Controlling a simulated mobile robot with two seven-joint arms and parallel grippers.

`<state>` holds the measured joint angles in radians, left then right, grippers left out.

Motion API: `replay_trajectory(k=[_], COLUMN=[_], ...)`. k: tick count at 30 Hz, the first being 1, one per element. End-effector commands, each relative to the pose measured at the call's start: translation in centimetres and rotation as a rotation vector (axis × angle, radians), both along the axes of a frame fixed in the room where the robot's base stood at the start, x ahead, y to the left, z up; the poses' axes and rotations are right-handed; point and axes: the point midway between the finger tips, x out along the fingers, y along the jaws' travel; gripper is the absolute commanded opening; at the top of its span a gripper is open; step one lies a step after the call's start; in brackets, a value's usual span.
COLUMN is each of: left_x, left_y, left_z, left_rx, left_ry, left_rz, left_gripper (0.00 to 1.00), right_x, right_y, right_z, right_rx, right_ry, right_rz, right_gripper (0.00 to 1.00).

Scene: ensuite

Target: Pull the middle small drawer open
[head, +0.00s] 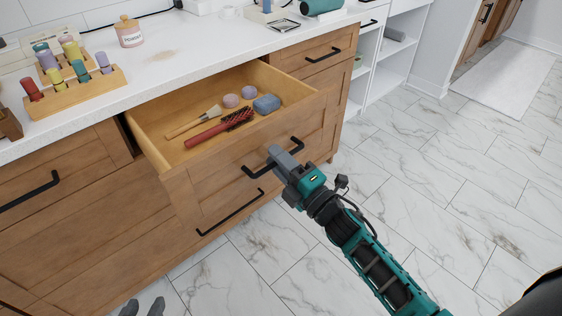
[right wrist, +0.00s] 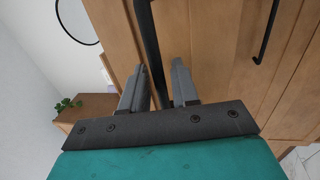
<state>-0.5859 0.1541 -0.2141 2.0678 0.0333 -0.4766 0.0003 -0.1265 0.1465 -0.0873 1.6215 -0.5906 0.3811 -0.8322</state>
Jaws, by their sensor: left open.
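The middle small drawer (head: 190,178) is wood-fronted and stands pulled out from the vanity. It holds a red hairbrush (head: 219,128), a wooden-handled brush (head: 193,122), two round mauve items (head: 239,97) and a blue-grey block (head: 266,104). Its black bar handle (head: 254,171) is partly hidden by my right gripper (head: 276,153).
The white countertop (head: 190,55) carries a wooden rack of coloured bottles (head: 75,90) and a pink jar (head: 129,32). A closed drawer (head: 320,52) lies to the right, with white shelves (head: 392,70) beyond. The marble floor (head: 440,170) is clear on the right.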

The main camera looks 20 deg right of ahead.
Motion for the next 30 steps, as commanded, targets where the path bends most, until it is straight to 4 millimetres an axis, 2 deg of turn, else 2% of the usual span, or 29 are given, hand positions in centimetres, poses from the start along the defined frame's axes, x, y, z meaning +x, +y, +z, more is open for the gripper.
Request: replay_trajectory(k=[5,15,21,30], left_x=[-0.2,-0.3,-0.3,-0.3], left_y=[-0.1,-0.2,-0.2,-0.1], left_z=[0.1,0.5,0.7,0.7], left_rx=[-0.005,-0.009,-0.009,-0.002], left_ry=[0.006,0.008,0.008,0.008], left_rz=[0.003,0.004,0.004,0.000], left_gripper=[0.43,0.43,0.43,0.43], right_x=[-1.1,-7.5,-10.6,-11.9], right_y=[-0.4,-2.7,-3.8,-4.3], right_z=[-0.3,-1.6,-2.3,-2.5], right_rx=[0.000,0.000,-0.001,0.000], right_ry=[0.003,0.004,0.003,-0.001], right_rz=[-0.001,-0.001,-0.001,0.000], right_gripper=[0.29,0.29,0.29,0.29])
